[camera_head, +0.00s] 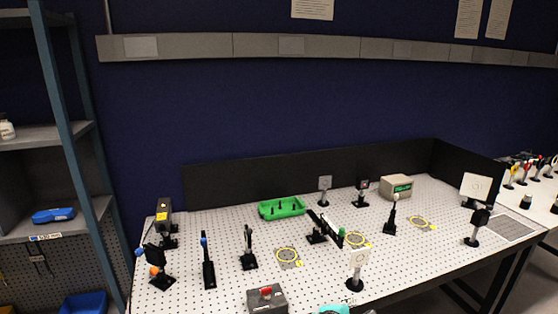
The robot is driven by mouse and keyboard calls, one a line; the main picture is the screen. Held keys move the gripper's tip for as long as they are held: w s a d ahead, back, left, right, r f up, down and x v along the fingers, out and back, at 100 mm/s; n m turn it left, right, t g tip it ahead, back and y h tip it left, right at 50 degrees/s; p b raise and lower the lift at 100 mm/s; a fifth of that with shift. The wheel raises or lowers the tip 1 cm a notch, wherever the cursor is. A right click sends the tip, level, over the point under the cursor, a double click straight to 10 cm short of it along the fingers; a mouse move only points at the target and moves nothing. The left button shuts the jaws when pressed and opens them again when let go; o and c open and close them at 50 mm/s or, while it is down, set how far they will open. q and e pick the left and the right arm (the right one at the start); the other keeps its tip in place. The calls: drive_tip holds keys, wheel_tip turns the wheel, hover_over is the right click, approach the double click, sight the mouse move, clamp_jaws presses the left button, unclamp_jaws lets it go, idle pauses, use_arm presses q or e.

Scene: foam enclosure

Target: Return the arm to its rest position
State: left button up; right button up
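Neither of my grippers shows clearly in the head view, and no arm reaches in over the table. The white perforated table (225,296) fills the lower middle. A teal object (334,309) is cut off by the bottom edge; I cannot tell what it is.
Several black-based posts stand on the table, including a blue-tipped one (208,262) and a white plate on a stand (357,266). A green tray (282,208), a display box (396,187) and a red-topped grey box (267,299) also stand there. Shelving (62,131) rises at left.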

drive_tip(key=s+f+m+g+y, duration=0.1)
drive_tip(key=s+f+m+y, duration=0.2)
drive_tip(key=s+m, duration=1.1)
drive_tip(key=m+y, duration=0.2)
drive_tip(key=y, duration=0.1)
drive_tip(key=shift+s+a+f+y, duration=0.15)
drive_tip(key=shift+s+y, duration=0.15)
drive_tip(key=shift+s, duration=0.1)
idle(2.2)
